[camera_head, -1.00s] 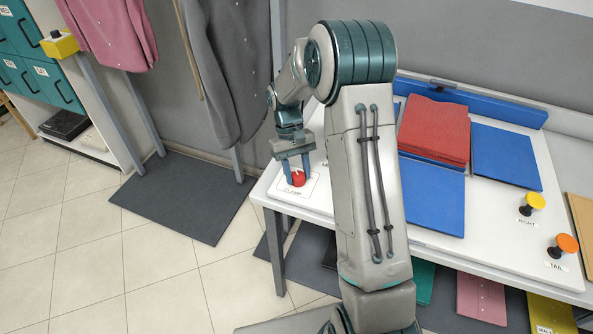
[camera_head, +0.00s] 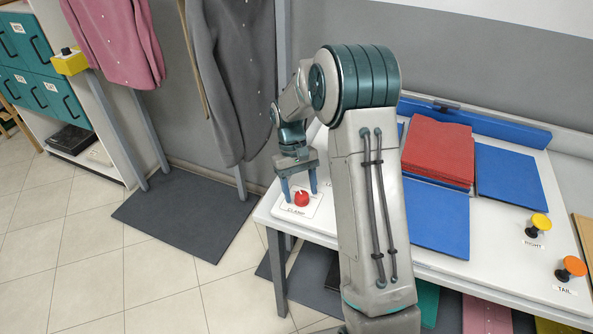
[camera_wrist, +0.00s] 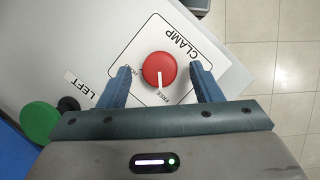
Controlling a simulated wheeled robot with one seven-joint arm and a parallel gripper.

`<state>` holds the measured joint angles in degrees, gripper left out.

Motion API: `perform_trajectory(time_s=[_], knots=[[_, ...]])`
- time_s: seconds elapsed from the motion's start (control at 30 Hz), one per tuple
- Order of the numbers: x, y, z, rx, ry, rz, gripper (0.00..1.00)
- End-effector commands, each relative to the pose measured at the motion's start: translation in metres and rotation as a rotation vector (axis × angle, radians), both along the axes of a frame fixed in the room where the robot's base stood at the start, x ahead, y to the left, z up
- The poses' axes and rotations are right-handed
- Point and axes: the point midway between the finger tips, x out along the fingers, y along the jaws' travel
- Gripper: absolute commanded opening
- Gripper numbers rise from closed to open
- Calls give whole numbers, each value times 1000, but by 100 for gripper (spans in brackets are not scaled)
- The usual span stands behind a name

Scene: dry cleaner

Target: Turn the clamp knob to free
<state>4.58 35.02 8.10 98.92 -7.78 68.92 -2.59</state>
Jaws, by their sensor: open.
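The red clamp knob (camera_head: 302,199) sits on a white plate (camera_wrist: 187,38) labelled CLAMP, at the table's near left corner. In the wrist view the knob (camera_wrist: 159,70) is round, and its white pointer line points down at the FREE label (camera_wrist: 163,95). The other label, at the knob's left, is partly hidden and hard to read. My gripper (camera_head: 299,190) is open above the plate. In the wrist view my gripper's fingers (camera_wrist: 160,82) stand on either side of the knob, with a visible gap to it on both sides.
A green knob (camera_wrist: 38,122) lies near the LEFT label in the wrist view. Red cloths (camera_head: 438,150) and blue panels (camera_head: 510,178) cover the table's middle. A yellow knob (camera_head: 541,222) and an orange knob (camera_head: 574,266) stand at the right.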

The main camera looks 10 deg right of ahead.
Motion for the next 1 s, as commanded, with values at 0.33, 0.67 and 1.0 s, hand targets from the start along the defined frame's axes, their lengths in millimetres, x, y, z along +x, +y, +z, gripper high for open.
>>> perform_trajectory(time_s=[0.33,0.67,1.0], knots=[[29,5,67,0,-7,0,59],[48,9,115,1,-4,2,59],[51,9,122,1,-2,2,59]])
